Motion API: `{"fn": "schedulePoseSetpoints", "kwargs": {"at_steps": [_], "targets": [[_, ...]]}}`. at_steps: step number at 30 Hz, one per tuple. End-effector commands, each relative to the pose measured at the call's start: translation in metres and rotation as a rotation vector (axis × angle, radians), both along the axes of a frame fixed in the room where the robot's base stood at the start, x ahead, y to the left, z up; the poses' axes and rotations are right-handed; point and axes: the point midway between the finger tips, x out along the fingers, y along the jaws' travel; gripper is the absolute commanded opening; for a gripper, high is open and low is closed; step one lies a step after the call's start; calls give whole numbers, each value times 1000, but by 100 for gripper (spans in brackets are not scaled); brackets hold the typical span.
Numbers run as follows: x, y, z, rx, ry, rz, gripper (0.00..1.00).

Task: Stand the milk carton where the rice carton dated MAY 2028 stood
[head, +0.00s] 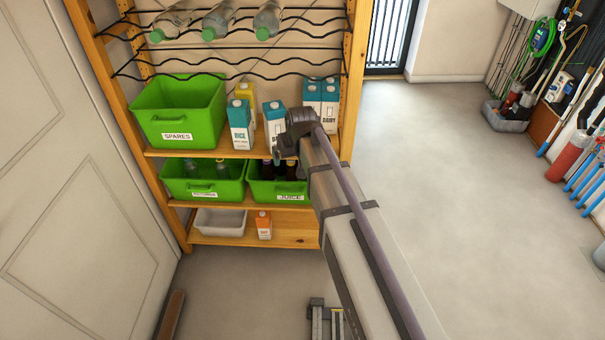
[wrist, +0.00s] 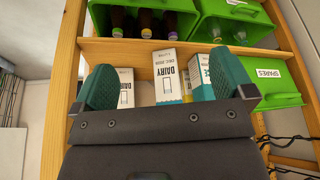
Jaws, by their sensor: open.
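A white DAIRY carton with a blue top (head: 273,122) stands on the middle shelf; in the wrist view, which is upside down, the DAIRY carton (wrist: 170,82) shows between my fingers. My gripper (head: 284,148) is open, its two teal fingers (wrist: 163,72) apart and nothing held; it partly covers this carton in the head view. A RICE carton (head: 240,125) with a teal top stands left of it. Two more blue-topped cartons (head: 312,95) (head: 330,98), one reading DAIRY, stand to the right.
The green SPARES bin (head: 178,128) is on the left of the same shelf. Green bins with bottles (head: 203,188) (head: 290,196), one marked JUICE, are below. A wire bottle rack (head: 190,72) hangs above.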

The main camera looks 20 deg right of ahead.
Motion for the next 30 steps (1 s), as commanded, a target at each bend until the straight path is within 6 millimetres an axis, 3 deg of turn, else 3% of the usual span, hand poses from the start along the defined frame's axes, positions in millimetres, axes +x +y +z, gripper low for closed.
{"fn": "schedulePoseSetpoints", "kwargs": {"at_steps": [1, 3, 6, 8, 10, 30], "targets": [[-67, 4, -4, -2, 77, -9, 100], [-135, 5, -9, -11, 190, -28, 100], [-204, 6, -11, -23, 312, -52, 100], [-224, 6, -11, -29, 354, -60, 100], [-232, 6, -11, -31, 375, -66, 100], [-228, 6, -11, -30, 373, -64, 100]]}}
